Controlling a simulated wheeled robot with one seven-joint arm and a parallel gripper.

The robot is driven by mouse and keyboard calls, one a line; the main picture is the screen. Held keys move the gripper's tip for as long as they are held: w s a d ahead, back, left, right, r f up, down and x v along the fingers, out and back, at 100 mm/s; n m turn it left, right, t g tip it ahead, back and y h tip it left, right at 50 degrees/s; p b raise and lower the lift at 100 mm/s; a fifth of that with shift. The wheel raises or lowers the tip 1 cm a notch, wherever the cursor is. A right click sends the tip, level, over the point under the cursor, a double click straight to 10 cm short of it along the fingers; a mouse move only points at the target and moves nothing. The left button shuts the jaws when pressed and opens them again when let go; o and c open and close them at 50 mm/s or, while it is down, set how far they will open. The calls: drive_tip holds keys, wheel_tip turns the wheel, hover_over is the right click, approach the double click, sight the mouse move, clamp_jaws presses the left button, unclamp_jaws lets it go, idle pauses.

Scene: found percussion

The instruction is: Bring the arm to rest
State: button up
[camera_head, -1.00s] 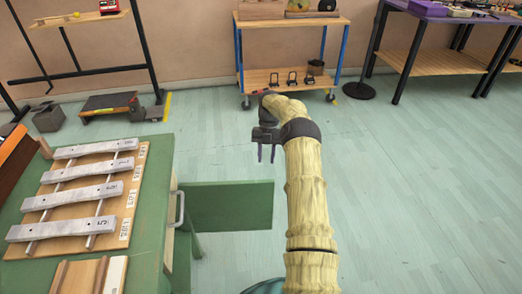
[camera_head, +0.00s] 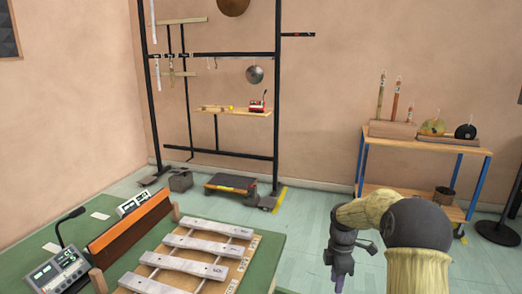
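My arm (camera_head: 408,225) shows at the lower right, in pale yellow segments with a dark joint. It is bent over, and my gripper (camera_head: 340,278) points down at the end of it. The gripper hangs over the open floor to the right of the green table (camera_head: 262,272). Only part of its fingers shows at this angle, and I cannot tell their gap. I see nothing held in it.
The green table carries a metal bar instrument (camera_head: 195,255) and electronic devices (camera_head: 58,270). A black rack (camera_head: 278,100) with hanging pieces stands at the back. A wooden cart with blue legs (camera_head: 430,143) stands behind my arm. Pale green floor (camera_head: 310,225) lies clear between them.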

drive_tip(key=s+a+r+m+t, duration=0.2)
drive_tip(key=s+a+r+m, duration=0.1)
drive_tip(key=s+m, duration=0.75)
drive_tip(key=s+a+r+m+t, duration=0.2)
drive_tip(key=s+a+m, duration=0.2)
drive_tip(key=s+m, duration=0.65)
wheel_tip(320, 180, up, 32)
drive_tip(key=s+n+p, duration=0.2)
drive_tip(key=n+p, duration=0.1)
drive_tip(key=p, duration=2.9)
drive_tip(key=shift+f, duration=0.25)
drive_tip(key=shift+f, duration=0.1)
drive_tip(key=shift+d, duration=0.1)
